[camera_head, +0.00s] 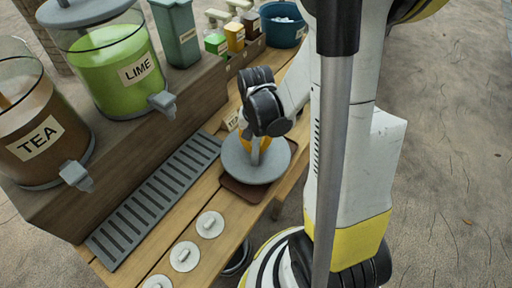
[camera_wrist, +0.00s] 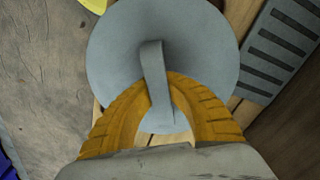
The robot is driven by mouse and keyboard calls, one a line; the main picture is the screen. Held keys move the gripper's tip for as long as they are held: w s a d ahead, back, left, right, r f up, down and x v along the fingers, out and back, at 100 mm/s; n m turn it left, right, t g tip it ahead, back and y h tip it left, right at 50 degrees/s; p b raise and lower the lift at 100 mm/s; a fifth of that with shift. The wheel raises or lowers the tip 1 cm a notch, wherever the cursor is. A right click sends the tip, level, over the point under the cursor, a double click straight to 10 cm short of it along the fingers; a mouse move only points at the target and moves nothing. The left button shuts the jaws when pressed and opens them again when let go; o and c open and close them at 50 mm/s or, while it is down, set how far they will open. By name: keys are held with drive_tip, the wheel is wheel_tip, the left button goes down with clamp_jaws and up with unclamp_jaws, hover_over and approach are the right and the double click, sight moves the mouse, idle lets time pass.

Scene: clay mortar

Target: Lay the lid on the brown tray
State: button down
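The lid is a round grey disc (camera_head: 246,174) with an upright strap handle, and it also fills the middle of the wrist view (camera_wrist: 110,55). My gripper (camera_head: 258,148) is over the lid, with its yellow fingers (camera_wrist: 160,85) closed around the handle (camera_wrist: 153,65) from both sides. The brown tray (camera_head: 246,193) lies on the wooden table under the lid, its front and right edges showing. The lid sits up and left of the tray's middle in the head view. I cannot tell whether it touches the tray.
A slotted grey drip grate (camera_head: 155,200) lies left of the tray. Several small white discs with knobs, one here (camera_head: 210,224), lie at the table's front. Tea (camera_head: 42,130) and lime (camera_head: 118,68) dispensers stand on a raised wooden shelf (camera_head: 150,140). The table's right edge is close to the tray.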

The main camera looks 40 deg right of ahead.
drive_tip(key=shift+f+b, duration=0.4)
drive_tip(key=shift+f, duration=0.1)
drive_tip(key=c, duration=1)
unclamp_jaws()
wheel_tip(320, 180, up, 8)
drive_tip(key=p, duration=0.6)
drive_tip(key=shift+r, duration=0.1)
